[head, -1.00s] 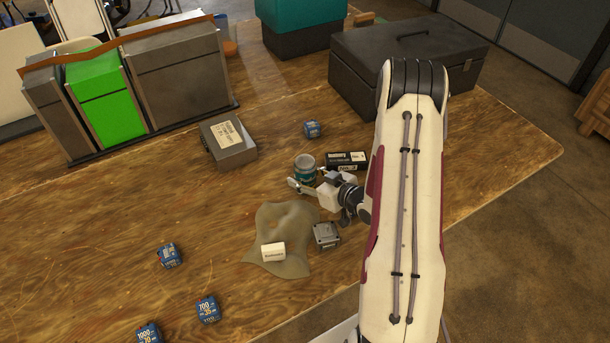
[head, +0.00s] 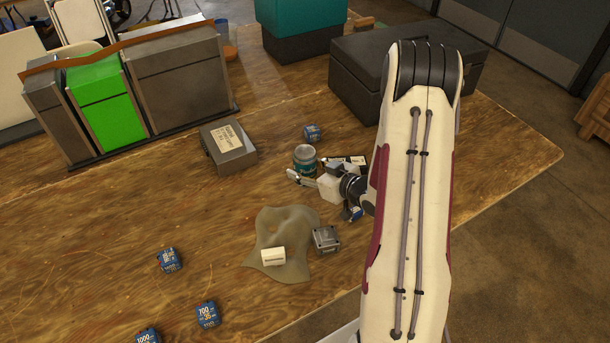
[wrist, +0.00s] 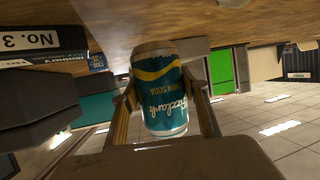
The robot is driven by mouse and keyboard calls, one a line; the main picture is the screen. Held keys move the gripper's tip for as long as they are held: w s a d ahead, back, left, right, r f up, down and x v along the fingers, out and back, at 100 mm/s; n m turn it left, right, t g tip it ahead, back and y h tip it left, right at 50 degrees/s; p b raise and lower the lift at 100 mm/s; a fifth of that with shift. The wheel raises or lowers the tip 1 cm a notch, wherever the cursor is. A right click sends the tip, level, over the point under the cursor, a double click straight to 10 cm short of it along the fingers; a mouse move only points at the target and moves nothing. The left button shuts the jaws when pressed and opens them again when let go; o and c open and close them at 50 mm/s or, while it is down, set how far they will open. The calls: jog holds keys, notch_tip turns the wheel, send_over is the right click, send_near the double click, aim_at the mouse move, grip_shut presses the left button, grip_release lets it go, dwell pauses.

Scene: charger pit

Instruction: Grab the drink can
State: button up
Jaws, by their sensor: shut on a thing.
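The drink can (head: 305,160) is teal with a pale top, right of the middle of the table in the head view.
A black labelled box (head: 345,162) is close on the can's right. A blue cube (head: 312,132) lies behind it. A grey box (head: 228,147) stands left, a cloth (head: 285,230) in front, and a large dark case (head: 360,85) behind.

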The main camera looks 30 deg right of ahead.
aim_at(305, 156)
jog(key=shift+r, duration=2.35)
